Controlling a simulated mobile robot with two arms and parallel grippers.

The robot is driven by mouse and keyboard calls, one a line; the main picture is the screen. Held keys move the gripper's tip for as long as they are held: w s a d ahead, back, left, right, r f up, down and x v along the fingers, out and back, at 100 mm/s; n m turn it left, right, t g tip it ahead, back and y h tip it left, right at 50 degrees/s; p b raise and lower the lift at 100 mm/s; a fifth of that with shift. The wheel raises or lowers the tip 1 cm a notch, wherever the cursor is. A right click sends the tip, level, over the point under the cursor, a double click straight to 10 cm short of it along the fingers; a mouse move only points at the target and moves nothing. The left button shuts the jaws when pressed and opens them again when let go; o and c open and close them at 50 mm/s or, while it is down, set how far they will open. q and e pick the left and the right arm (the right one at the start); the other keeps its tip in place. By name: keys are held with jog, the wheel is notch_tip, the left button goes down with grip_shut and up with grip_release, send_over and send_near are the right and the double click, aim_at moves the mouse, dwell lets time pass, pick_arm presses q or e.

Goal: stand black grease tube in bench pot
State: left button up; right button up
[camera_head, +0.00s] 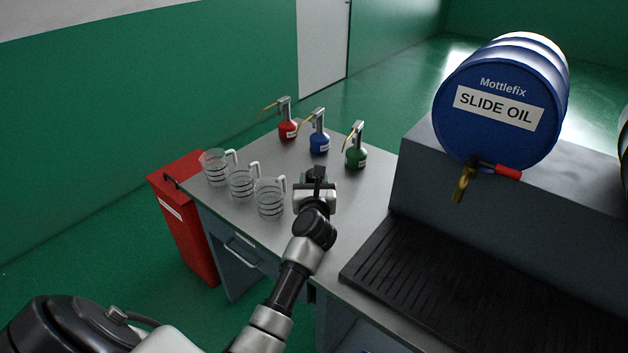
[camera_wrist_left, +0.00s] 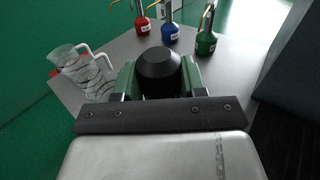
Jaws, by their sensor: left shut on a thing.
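My left gripper (camera_head: 317,188) is over the grey bench top, to the right of the clear jugs. It is shut on the black grease tube (camera_head: 319,173), whose dark top shows above the jaws. In the left wrist view the tube's rounded black end (camera_wrist_left: 160,68) sits between the green-sided fingers of the gripper (camera_wrist_left: 158,88). The tube's lower part is hidden, and I cannot tell whether it touches the bench. I cannot make out a bench pot in either view. My right gripper is not in view.
Several oilers stand at the back: red (camera_head: 288,128), blue (camera_head: 319,142), green (camera_head: 356,157). Clear measuring jugs (camera_head: 242,183) line the left edge. A blue slide oil drum (camera_head: 497,112) lies above a black ribbed tray (camera_head: 440,275) at right. A red bin (camera_head: 190,232) stands at left.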

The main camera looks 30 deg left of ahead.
pick_arm(q)
jog(key=shift+f, duration=0.25)
jog(key=o, duration=1.1)
jog(key=shift+f, duration=0.1)
jog(key=shift+s, duration=0.1)
jog(key=b+v, duration=0.1)
jog(key=v, duration=0.9)
jog(key=shift+s+d, duration=0.25)
